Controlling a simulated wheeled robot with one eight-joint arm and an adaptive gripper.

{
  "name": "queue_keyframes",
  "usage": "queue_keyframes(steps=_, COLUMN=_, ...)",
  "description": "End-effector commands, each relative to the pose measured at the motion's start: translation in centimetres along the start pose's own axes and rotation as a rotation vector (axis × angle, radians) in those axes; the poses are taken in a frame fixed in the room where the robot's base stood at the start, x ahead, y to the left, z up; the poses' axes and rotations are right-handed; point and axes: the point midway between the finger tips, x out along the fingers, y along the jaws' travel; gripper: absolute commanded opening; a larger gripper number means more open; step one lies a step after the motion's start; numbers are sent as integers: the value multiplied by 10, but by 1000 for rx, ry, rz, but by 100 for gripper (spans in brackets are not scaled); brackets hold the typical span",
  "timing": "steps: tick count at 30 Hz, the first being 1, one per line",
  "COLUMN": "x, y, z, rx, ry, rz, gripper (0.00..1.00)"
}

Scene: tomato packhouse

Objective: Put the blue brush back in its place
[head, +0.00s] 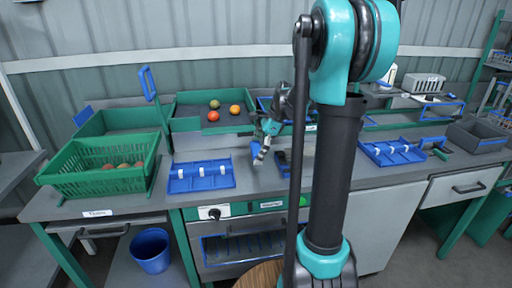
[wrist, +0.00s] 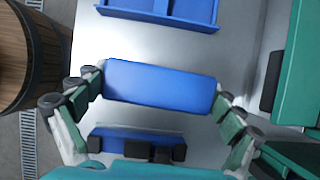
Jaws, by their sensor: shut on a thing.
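My gripper (head: 262,148) is over the middle of the counter. In the wrist view my gripper (wrist: 160,90) has one finger at each end of the blue brush (wrist: 160,86), shut on it. The brush shows as a plain blue block, its long side running from finger to finger. In the head view the brush (head: 256,152) is small and partly covered by the fingers. A low blue piece with dark blocks (wrist: 115,134) lies below the brush in the wrist view, partly hidden by my gripper. I cannot tell whether it is the brush's place.
A blue divided tray (head: 202,178) with white pieces lies left of my gripper. A green crate (head: 100,163) stands further left, and a green-sided bin (head: 205,122) with tomatoes behind. Another blue tray (head: 392,152) is at right. A wooden barrel (wrist: 32,55) stands by the counter.

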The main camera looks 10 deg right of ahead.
Motion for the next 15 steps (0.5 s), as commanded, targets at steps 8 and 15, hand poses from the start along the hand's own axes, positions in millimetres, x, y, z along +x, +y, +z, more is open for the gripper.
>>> queue_keyframes(steps=8, x=23, y=0, z=-11, rx=0, ry=0, rz=0, gripper=48)
queue_keyframes(steps=15, x=36, y=-1, z=-17, rx=0, ry=0, rz=0, gripper=48)
